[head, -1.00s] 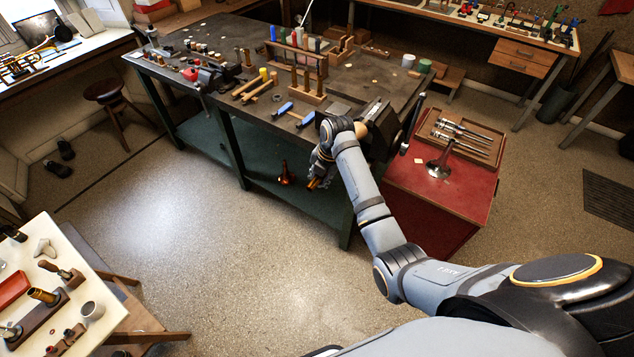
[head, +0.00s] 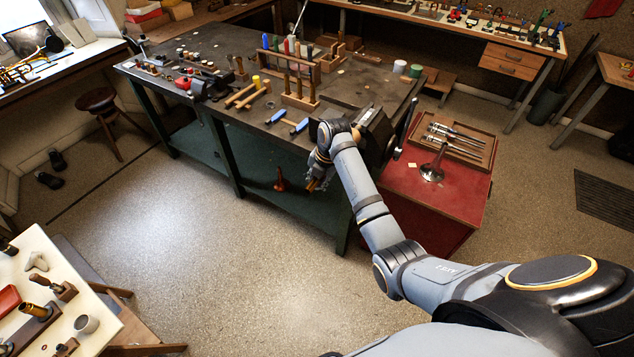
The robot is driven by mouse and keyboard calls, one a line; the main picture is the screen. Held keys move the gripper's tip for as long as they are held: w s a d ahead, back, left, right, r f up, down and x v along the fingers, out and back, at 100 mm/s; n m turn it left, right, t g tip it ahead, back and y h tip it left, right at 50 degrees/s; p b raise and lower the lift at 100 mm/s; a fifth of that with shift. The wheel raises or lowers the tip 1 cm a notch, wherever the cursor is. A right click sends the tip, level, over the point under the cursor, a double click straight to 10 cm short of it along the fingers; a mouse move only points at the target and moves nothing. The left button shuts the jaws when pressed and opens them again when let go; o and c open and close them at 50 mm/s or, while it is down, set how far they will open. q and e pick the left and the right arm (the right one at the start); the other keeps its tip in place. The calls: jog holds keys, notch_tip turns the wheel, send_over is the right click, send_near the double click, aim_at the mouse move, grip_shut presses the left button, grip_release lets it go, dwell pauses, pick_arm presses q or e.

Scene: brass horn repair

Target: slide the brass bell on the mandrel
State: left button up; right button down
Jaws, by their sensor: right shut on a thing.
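My right gripper (head: 318,178) is low in front of the green workbench's right end. It is shut on a small brass-coloured piece (head: 313,185), mostly hidden by the fingers, so I cannot tell whether it is the bell. A dark block-like fixture (head: 378,128) sits at the bench's right front corner, partly behind my right forearm; I cannot make out a mandrel on it. A shiny flared metal piece (head: 432,172) stands flare down on the red cabinet. A reddish flared piece (head: 280,182) shows by the bench's lower shelf. My left gripper is out of view.
The workbench (head: 345,92) carries hammers, a wooden rack and blue-handled tools. The red cabinet (head: 400,185) holds a wooden tray (head: 488,151) of metal rods, close right of my forearm. A cream table (head: 85,298) with tools is at lower left. The floor between is clear.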

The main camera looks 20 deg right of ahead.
jog(key=shift+w+d, duration=0.1)
jog(key=shift+d, duration=0.05)
dwell(0.5)
jog(key=shift+w+d+b, duration=0.35)
jog(key=shift+w+d, duration=0.4)
jog(key=shift+d, duration=0.2)
jog(key=shift+w+d+b, duration=0.35)
jog(key=shift+w+d, duration=0.35)
jog(key=shift+d, duration=0.25)
jog(key=shift+w+d+b, duration=0.65)
jog(key=shift+w+d, duration=0.1)
jog(key=shift+d, duration=0.25)
jog(key=shift+w+d+b, duration=0.65)
jog(key=shift+w+d, duration=0.05)
jog(key=shift+d, duration=0.3)
jog(key=c, duration=1)
grip_release()
jog(key=v, duration=1.2)
